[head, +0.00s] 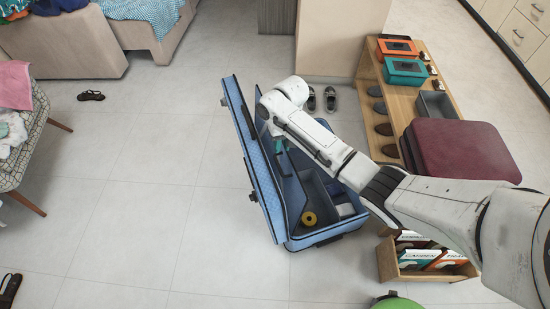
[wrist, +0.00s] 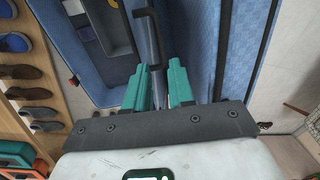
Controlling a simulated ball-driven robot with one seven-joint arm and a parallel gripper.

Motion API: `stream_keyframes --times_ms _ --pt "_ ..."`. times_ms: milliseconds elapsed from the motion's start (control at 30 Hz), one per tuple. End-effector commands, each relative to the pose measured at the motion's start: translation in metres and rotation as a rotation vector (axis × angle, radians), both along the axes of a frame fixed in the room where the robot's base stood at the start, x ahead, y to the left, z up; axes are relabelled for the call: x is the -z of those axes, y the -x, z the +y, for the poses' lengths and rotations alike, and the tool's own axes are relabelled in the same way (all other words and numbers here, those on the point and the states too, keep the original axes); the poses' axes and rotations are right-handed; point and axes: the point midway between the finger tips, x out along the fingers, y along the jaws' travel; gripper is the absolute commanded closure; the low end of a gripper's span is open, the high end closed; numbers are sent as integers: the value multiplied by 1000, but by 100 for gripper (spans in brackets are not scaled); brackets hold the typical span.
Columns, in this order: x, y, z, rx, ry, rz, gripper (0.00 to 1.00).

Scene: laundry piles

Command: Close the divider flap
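The blue suitcase (head: 330,236) stands open on the floor in the head view, its lid (head: 243,150) raised on the left. The divider flap (head: 291,186) stands upright between the lid and the packed base. My gripper (head: 280,146) is at the flap's upper edge, partly hidden behind my own wrist. In the wrist view, the teal fingers of my gripper (wrist: 162,85) sit close together on both sides of a thin grey panel (wrist: 155,45) with a black strip, which looks like the flap. The narrow finger gap looks filled by it; the contact itself is partly hidden.
A yellow roll (head: 309,218) lies in the suitcase base. A wooden shoe bench (head: 440,95) with a maroon cushion (head: 462,150) and a file crate (head: 425,268) stand on the right. A sofa (head: 70,45) is at the back left.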

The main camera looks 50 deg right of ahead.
Motion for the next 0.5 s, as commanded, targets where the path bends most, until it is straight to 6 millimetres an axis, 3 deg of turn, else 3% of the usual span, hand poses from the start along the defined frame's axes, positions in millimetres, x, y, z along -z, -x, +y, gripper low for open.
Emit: stream_keyframes --times_ms 300,500 --pt "59 -2 4 -1 2 3 76" --pt "85 -4 6 -2 1 0 76"
